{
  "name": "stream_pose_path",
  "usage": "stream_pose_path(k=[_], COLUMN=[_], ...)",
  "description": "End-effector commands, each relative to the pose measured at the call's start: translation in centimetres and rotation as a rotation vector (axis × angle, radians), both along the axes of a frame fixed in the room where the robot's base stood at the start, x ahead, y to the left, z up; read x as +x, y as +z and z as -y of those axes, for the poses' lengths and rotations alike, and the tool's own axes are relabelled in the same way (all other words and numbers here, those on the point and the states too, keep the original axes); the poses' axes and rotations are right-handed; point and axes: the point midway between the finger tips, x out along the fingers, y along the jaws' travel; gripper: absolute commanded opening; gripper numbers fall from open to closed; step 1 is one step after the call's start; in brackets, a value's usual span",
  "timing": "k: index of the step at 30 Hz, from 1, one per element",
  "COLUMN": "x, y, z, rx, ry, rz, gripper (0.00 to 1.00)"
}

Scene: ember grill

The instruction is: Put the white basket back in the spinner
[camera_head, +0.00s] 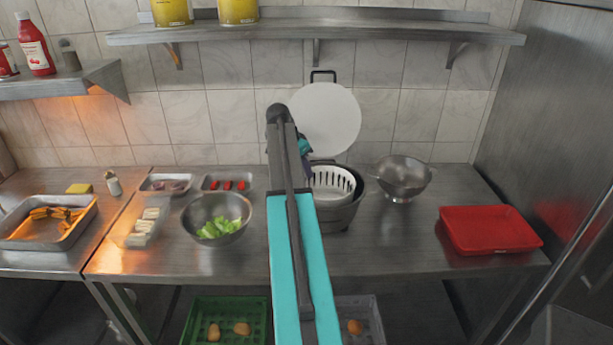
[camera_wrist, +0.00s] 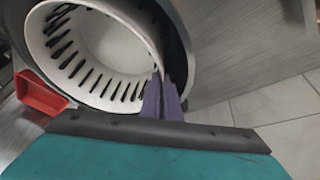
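The white slotted basket (camera_head: 333,181) is inside the mouth of the dark grey spinner bowl (camera_head: 345,217) on the steel counter. In the wrist view the basket (camera_wrist: 120,48) shows its empty inside, and the dark bowl wall (camera_wrist: 180,50) curves around it. My gripper (camera_wrist: 163,98) has its two purple fingers close together on the basket's near rim, shut on it. In the head view my arm hides the left part of the bowl and most of the gripper. I cannot tell whether the basket touches the bowl's bottom. A white round lid (camera_head: 326,120) stands upright behind the bowl.
A steel colander (camera_head: 401,178) stands close to the right of the bowl, with a red tray (camera_head: 487,229) farther right. A steel bowl of greens (camera_head: 216,219) and small trays are on the left. A shelf (camera_head: 320,32) runs above. Counter in front of the colander is clear.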

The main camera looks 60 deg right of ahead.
Motion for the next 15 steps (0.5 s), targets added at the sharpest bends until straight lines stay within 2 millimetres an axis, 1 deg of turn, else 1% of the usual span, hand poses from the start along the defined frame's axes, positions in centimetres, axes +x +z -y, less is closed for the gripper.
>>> stream_pose_path(k=[7, 15], x=[0.0, 0.0], y=[-2.1, -2.4], z=[0.0, 0.0], rx=[0.002, 0.0], ry=[0.0, 0.0], rz=[-0.002, -0.001], gripper=[0.0, 0.0])
